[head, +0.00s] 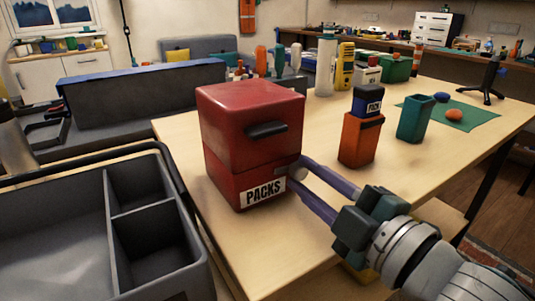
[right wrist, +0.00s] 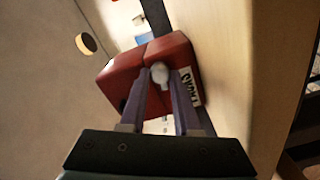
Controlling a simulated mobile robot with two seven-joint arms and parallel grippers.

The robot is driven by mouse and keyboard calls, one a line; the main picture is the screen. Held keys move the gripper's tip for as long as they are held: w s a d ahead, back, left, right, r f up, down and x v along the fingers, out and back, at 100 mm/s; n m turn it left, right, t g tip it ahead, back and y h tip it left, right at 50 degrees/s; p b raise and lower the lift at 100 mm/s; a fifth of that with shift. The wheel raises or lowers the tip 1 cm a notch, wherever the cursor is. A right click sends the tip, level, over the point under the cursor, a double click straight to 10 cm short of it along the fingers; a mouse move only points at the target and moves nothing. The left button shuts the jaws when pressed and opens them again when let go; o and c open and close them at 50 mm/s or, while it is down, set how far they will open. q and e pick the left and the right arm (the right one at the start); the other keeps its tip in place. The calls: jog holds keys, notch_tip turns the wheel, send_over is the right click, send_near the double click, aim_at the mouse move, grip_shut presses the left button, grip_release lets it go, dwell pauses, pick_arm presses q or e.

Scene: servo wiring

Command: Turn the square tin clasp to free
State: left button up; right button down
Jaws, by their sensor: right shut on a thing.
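A square red tin (head: 240,135) labelled PACKS stands upright on the wooden table, with its lid down and a dark handle (head: 267,130) on the lid's front. A small light clasp knob (head: 299,171) sits at the right of the tin's front, just below the lid seam. My right gripper (head: 298,174) reaches in from the right and its two purple fingers are shut on the clasp. The right wrist view shows the pale knob (right wrist: 159,73) between the fingertips. The fingers hide part of the clasp. My left gripper is not in view.
An orange box with a dark PACK block (head: 367,101) and a teal cup (head: 414,118) stand right of the tin. A grey divided bin (head: 60,235) is at the left front. Bottles and a yellow device (head: 344,66) stand behind. A green mat (head: 470,117) lies at the right.

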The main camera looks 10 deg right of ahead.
jog(key=shift+n, duration=0.8)
jog(key=c, duration=0.6)
grip_release()
jog(key=v, duration=1)
jog(key=shift+p, duration=0.4)
